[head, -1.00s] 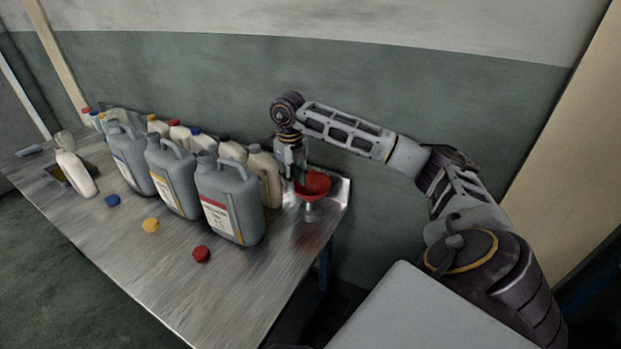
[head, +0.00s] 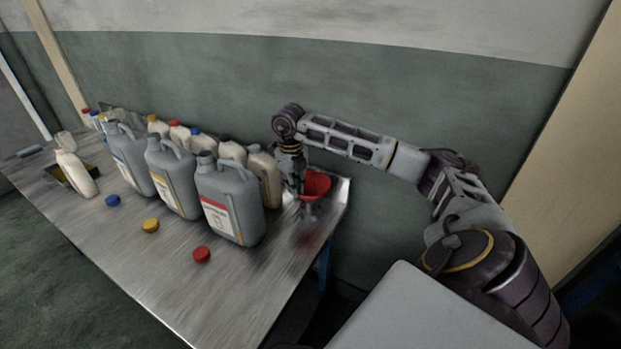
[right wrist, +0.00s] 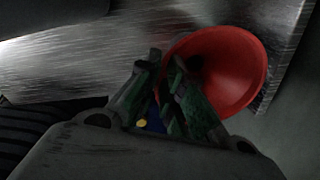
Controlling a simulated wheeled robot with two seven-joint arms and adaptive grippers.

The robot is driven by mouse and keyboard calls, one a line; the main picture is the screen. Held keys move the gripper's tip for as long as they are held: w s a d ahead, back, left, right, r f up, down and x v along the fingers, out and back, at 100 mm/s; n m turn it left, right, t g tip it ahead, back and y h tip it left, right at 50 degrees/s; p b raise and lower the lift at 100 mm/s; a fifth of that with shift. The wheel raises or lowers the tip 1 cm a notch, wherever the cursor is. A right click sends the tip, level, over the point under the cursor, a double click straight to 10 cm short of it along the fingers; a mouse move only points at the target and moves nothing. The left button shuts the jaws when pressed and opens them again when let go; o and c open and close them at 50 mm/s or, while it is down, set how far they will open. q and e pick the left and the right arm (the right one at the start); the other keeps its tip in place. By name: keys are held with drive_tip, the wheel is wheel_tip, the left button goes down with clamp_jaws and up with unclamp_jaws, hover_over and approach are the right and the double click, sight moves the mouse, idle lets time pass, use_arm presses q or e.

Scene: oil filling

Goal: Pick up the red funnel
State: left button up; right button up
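The red funnel (head: 317,184) is at the right back end of the metal table, its wide mouth tilted, with a grey spout below. It also shows in the right wrist view (right wrist: 232,72), to the right of my fingers. My right gripper (head: 297,188) comes down at the funnel's left side. In the right wrist view its two green-padded fingers (right wrist: 166,62) are close together with the funnel's rim between them, so it appears shut on the rim. Whether the spout still touches the table I cannot tell. My left gripper is not in view.
Several large grey jugs (head: 232,203) stand on the table (head: 236,290) left of the funnel, with smaller bottles (head: 264,176) behind. Red (head: 201,254), yellow (head: 151,225) and blue (head: 112,200) caps lie in front. The wall is close behind; the table's right edge is near the funnel.

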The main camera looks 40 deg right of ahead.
drive_tip(key=shift+r, duration=0.15)
clamp_jaws()
drive_tip(key=shift+r, duration=0.45)
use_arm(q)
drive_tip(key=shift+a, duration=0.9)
use_arm(e)
wheel_tip(320, 180, up, 9)
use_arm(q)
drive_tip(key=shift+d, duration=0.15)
use_arm(e)
drive_tip(key=shift+f, duration=0.1)
